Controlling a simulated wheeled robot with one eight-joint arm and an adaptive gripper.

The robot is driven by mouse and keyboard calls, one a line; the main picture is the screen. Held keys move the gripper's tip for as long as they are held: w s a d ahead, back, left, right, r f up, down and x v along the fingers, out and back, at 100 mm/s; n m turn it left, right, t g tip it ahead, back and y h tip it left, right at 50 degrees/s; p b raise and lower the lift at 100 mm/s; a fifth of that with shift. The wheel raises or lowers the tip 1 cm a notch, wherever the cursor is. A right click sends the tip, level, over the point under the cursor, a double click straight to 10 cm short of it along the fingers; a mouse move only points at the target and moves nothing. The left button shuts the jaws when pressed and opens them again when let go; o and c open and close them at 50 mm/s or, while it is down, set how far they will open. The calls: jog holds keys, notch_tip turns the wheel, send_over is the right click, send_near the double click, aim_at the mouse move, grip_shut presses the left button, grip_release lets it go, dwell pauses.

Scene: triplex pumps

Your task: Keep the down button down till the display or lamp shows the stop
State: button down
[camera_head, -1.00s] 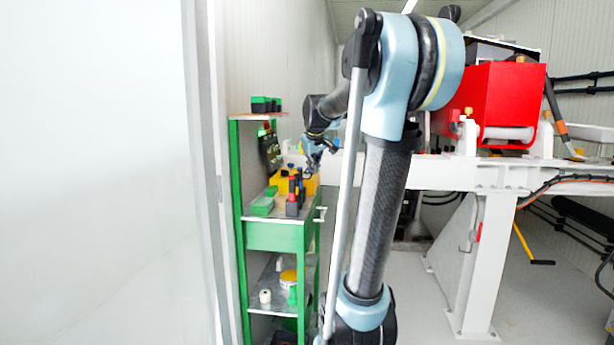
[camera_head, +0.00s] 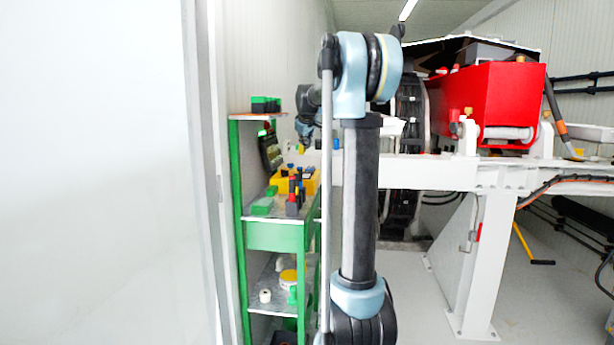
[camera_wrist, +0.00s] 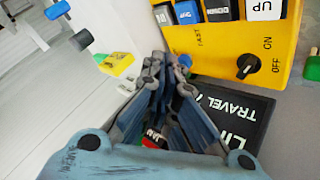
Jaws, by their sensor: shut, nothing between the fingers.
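A yellow control box (camera_wrist: 225,45) fills the upper right of the wrist view. It has a white UP button (camera_wrist: 264,9), a black button (camera_wrist: 221,10) beside it and a blue button (camera_wrist: 187,12) further left. I cannot read which one is the down button. A black rotary knob (camera_wrist: 248,66) sits between ON and OFF marks. A dark panel (camera_wrist: 235,105) with white lettering including TRAVEL lies below the box, partly behind my gripper. My gripper (camera_wrist: 168,62) is shut and empty, its tips left of and below the buttons. In the head view the yellow box (camera_head: 310,184) is on the green rack.
The green rack (camera_head: 275,236) stands beside a pale wall. A dark device with a small green light (camera_head: 270,150) is mounted on it. Several small coloured items stand near the yellow box. A green lamp or button (camera_wrist: 313,68) shows at the wrist view's right edge. A red machine (camera_head: 495,100) stands right.

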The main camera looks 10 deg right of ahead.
aim_at(305, 172)
jog(key=shift+f, duration=0.15)
jog(key=shift+f, duration=4.25)
jog(key=shift+f, duration=0.9)
jog(key=shift+s+r, duration=0.1)
dwell(1.8)
jog(key=shift+r, duration=0.85)
jog(key=shift+r, duration=0.1)
